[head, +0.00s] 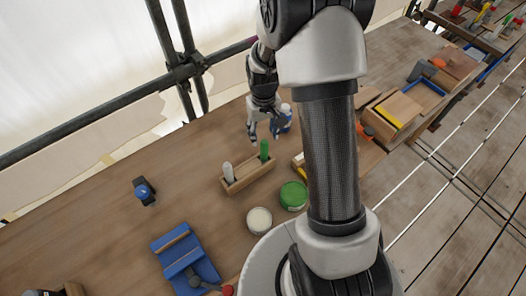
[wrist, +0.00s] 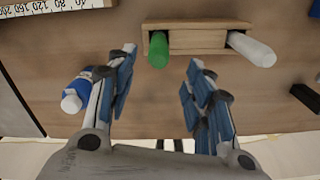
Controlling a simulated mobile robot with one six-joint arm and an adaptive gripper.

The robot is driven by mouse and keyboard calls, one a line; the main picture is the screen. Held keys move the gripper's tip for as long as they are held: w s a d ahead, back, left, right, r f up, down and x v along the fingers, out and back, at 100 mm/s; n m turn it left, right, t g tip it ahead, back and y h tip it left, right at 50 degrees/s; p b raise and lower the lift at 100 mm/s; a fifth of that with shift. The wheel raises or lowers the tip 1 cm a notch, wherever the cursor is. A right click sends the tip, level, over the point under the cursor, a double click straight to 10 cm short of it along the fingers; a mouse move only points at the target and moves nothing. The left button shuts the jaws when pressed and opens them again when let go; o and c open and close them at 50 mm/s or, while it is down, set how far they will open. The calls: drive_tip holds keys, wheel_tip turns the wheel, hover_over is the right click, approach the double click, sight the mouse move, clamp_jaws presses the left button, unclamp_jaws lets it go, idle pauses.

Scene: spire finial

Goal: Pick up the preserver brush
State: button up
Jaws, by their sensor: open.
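A wooden holder (head: 249,178) stands on the bench with a green handle (head: 264,150) and a white handle (head: 228,172) upright in it. No label shows which of the two is the preserver brush. In the wrist view the holder (wrist: 200,27) is at the top, with the green handle (wrist: 158,50) at its left and the white handle (wrist: 252,49) at its right. My gripper (head: 265,132) is open and empty, just behind the green handle's end of the holder. In the wrist view the green handle shows between and beyond the fingertips (wrist: 162,56), apparently untouched.
A blue and white bottle (wrist: 78,92) stands close beside my left finger in the wrist view. A green tin (head: 293,195) and a pale-topped tin (head: 259,221) stand in front of the holder. A blue tray (head: 180,253) lies at front left. Bench left of the holder is mostly clear.

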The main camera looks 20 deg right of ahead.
sight(264, 152)
wheel_tip(264, 152, down, 6)
drive_tip(key=shift+f+b, duration=0.25)
drive_tip(key=shift+b, duration=0.25)
drive_tip(key=shift+d+f+b, duration=0.1)
drive_tip(key=shift+f+b, duration=0.45)
drive_tip(key=shift+f, duration=2.1)
drive_tip(key=shift+s, duration=0.1)
drive_tip(key=shift+c, duration=0.4)
clamp_jaws()
